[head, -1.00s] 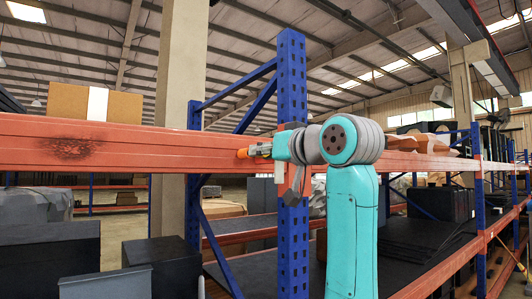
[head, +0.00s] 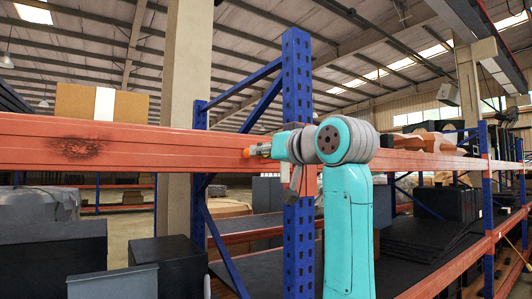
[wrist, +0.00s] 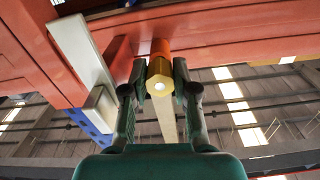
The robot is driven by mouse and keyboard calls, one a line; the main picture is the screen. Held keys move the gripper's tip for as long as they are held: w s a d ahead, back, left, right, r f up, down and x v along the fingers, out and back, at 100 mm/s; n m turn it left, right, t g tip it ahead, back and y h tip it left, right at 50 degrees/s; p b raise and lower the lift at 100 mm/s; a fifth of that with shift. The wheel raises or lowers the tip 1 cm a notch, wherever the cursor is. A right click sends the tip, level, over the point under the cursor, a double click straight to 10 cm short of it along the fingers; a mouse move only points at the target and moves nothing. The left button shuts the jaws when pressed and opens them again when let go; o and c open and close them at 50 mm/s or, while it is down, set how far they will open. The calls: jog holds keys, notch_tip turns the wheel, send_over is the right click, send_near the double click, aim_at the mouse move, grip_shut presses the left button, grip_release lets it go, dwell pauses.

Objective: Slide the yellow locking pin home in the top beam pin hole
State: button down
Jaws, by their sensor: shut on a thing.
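The yellow locking pin (wrist: 159,84) shows in the wrist view with its hexagonal head towards me and an orange part (wrist: 160,47) beyond it. My gripper (wrist: 161,88) is shut on the pin, one dark finger on each side. In the head view my gripper (head: 262,150) is in front of the orange top beam (head: 190,150), left of the blue upright, with an orange tip showing at its left end. The orange part points at the beam's face. The pin hole is not visible, and I cannot tell whether the pin's far end touches or enters it.
The blue upright (head: 297,90) stands close behind my wrist. A light grey metal piece (wrist: 80,48) lies close left of the pin in the wrist view. A cardboard box (head: 75,100) sits at the beam's left. Dark boxes (head: 165,265) stand below.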

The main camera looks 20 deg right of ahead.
jog(key=shift+w, duration=0.2)
jog(key=c, duration=0.8)
grip_release()
jog(key=shift+a, duration=0.1)
jog(key=shift+v, duration=4)
